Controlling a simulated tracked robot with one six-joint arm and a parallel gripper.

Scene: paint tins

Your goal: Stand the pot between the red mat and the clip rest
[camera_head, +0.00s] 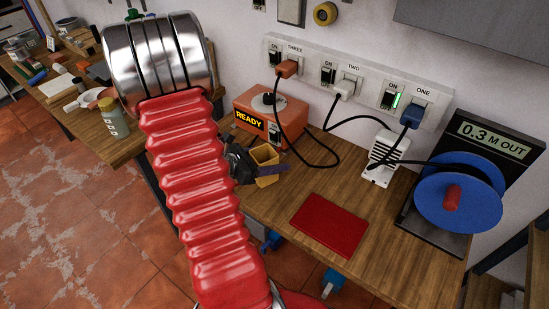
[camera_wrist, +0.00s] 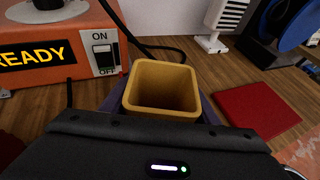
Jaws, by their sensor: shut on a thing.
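The pot (camera_head: 265,157) is a square, open, ochre-yellow container, also in the wrist view (camera_wrist: 162,88). It is upright and looks empty. My gripper (camera_head: 262,172) is shut on it, with dark purple fingers on both sides; in the wrist view my gripper (camera_wrist: 160,105) hides the pot's lower part. I cannot tell whether the pot touches the table. The red mat (camera_head: 329,225) lies flat on the wooden table, right of the pot, and shows in the wrist view (camera_wrist: 257,109). I cannot make out for sure which thing is the clip rest.
The orange READY box (camera_head: 270,114) stands close behind the pot. A white slotted device (camera_head: 384,152) stands behind the mat, and a blue cable reel (camera_head: 458,190) to its right. Black cables loop over the table behind. Bare wood (camera_head: 290,190) shows between pot and mat.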

